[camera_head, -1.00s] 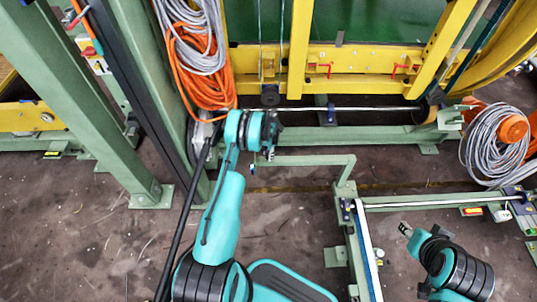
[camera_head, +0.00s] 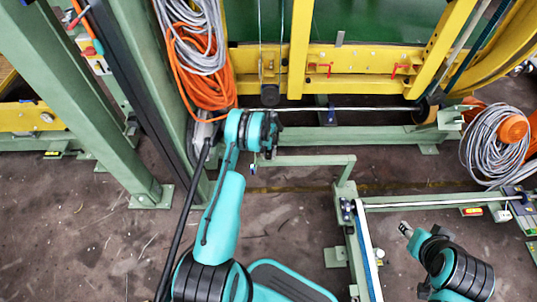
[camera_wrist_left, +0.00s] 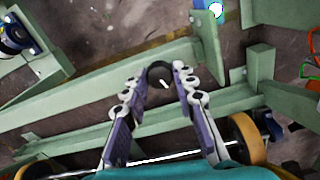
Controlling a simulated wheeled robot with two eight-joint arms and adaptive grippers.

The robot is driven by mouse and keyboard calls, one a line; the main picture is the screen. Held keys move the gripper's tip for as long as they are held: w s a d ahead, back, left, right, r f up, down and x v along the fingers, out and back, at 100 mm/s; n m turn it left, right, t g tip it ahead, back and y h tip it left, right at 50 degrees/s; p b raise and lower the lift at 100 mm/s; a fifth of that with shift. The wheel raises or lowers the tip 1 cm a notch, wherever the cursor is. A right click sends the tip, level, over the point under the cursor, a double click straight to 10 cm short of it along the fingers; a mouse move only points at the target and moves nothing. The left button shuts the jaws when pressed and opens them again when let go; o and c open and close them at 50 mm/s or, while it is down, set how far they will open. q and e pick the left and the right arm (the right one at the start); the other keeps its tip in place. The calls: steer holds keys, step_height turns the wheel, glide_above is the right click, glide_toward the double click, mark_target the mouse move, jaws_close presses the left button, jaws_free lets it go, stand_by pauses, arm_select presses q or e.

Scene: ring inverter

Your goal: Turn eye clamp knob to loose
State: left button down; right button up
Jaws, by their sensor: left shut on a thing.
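In the left wrist view a round black knob (camera_wrist_left: 159,74) with a white mark on its face sits between the fingertips of my left gripper (camera_wrist_left: 161,80). The gripper is shut on it, with one finger at each side. The white mark slants down to the right. In the head view my left wrist (camera_head: 252,131) stands by the green frame, and it hides the fingers and the knob. My right gripper (camera_head: 404,229) shows small at the lower right, away from the knob. I cannot tell how its fingers stand.
A yellow frame (camera_head: 350,86) with red clamps stands at the back. Orange and grey cables (camera_head: 205,80) hang on the left beside a green post (camera_head: 150,90). A low green rail (camera_head: 345,190) runs between my arms. Bare floor (camera_head: 90,240) lies at the lower left.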

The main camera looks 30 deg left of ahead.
mark_target(268, 155)
arm_select(q)
steer(key=shift+n, duration=1)
steer(key=c, duration=1.2)
jaws_free()
step_height(268, 155, up, 12)
